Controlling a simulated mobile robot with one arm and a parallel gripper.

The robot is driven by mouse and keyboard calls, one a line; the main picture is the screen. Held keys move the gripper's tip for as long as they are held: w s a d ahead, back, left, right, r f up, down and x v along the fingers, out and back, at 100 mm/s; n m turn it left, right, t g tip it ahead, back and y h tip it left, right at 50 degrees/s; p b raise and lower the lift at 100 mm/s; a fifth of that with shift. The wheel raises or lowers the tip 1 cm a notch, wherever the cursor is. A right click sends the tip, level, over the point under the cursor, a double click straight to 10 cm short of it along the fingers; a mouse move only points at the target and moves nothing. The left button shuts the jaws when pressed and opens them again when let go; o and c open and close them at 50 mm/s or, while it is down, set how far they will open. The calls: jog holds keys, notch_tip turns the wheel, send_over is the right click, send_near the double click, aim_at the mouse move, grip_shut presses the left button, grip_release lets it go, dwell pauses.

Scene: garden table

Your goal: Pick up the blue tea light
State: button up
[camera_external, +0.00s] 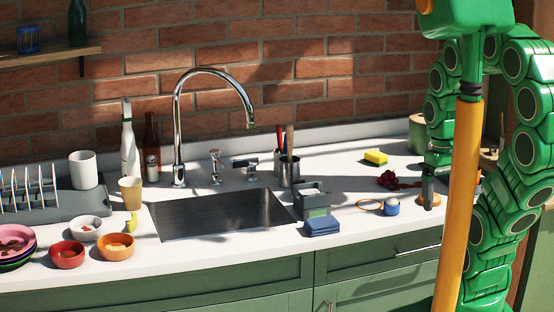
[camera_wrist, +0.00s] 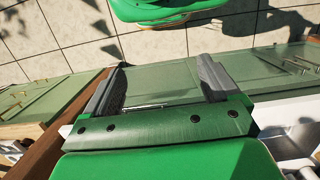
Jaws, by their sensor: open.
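A small blue round piece with a pale top, which looks like the blue tea light (camera_external: 391,207), sits on the white counter right of the sink in the external view. An orange ring (camera_external: 368,205) lies just left of it. My gripper (camera_external: 427,193) seems to hang at the right of the tea light, apart from it and partly lost against my green arm. In the wrist view my gripper (camera_wrist: 161,62) has its two grey fingers wide apart with nothing between them. The tea light cannot be made out in the wrist view.
Left of the tea light are a folded blue cloth or sponge (camera_external: 322,226) and a grey caddy (camera_external: 313,198). Behind it lie dark red grapes or beads (camera_external: 391,180) and a yellow sponge (camera_external: 375,157). The sink (camera_external: 222,212) is further left. Green cabinets (camera_wrist: 165,80) show in the wrist view.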

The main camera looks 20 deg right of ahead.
jog(key=shift+c, duration=0.6)
jog(key=w+a+f+m+g+y, duration=0.1)
jog(key=w+a+f+m+y, duration=0.3)
jog(key=w+a+m+y, duration=0.1)
jog(key=m+t+y, duration=0.7)
jog(key=m, duration=0.7)
send_over(398, 202)
jog(key=s+a, duration=0.4)
jog(key=s, duration=0.3)
notch_tip(398, 202, down, 5)
jog(key=w+d+f+m+t, duration=0.1)
jog(key=d+m, duration=0.1)
jog(key=d, duration=0.1)
jog(key=w+d+f+m+t+h, duration=0.1)
jog(key=w+d+f+m, duration=0.1)
jog(key=w+d+f+m+t, duration=0.1)
jog(key=d+m+t, duration=0.1)
jog(key=d, duration=0.1)
jog(key=shift+w+d+f+m, duration=0.2)
jog(key=shift+d+f+m, duration=0.1)
jog(key=shift+f+x, duration=0.2)
jog(key=shift+x, duration=3.6)
